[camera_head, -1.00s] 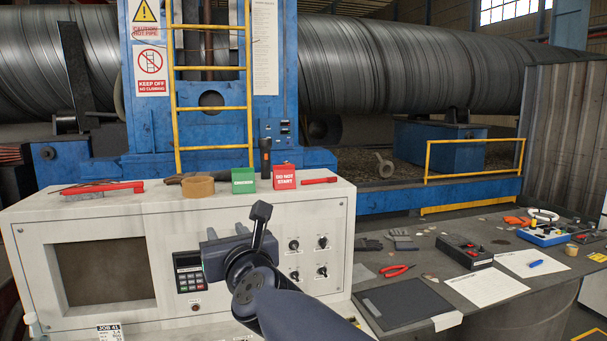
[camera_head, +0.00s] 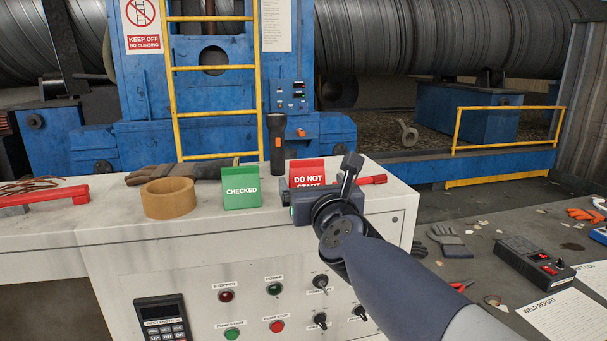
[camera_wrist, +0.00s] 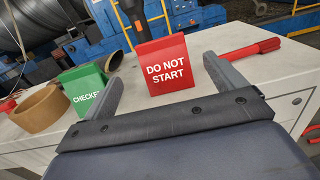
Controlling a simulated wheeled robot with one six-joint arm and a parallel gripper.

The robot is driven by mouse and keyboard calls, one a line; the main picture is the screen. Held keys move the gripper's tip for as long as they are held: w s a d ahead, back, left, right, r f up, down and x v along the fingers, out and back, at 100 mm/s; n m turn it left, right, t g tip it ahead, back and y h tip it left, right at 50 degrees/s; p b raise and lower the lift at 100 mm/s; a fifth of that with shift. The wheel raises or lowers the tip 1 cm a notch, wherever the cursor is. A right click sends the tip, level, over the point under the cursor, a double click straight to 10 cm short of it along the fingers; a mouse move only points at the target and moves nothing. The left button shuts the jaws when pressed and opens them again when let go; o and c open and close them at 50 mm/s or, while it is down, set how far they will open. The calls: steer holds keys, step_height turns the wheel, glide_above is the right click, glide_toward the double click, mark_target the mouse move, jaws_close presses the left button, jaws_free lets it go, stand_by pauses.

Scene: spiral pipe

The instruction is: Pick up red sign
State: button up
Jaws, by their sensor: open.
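The red "DO NOT START" sign (camera_head: 307,171) stands upright on top of the white control cabinet (camera_head: 100,222). In the head view its lower part is hidden behind my gripper (camera_head: 322,190). In the wrist view the red sign (camera_wrist: 165,66) shows whole, ahead of my gripper (camera_wrist: 165,75), between the lines of its two fingers. The fingers are spread wide with nothing between them, and the sign appears beyond their tips or level with them; the exact gap is hard to tell.
A green "CHECKED" sign (camera_head: 241,187) stands just left, beside a tan tape roll (camera_head: 168,198). A black flashlight (camera_head: 276,143) stands behind. A red-handled tool (camera_head: 371,180) lies right of the red sign. Gloves (camera_head: 160,172) lie behind the tape.

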mark_target(308, 169)
steer(key=x, duration=0.4)
steer(key=shift+w, duration=0.2)
steer(key=p+x, duration=0.1)
steer(key=x, duration=0.3)
steer(key=shift+d+r, duration=0.15)
steer(key=shift+d, duration=0.05)
steer(key=shift+w+a, duration=0.2)
steer(key=shift+w, duration=0.4)
steer(key=shift+c, duration=0.5)
steer(key=c, duration=0.9)
steer(key=shift+c, duration=0.3)
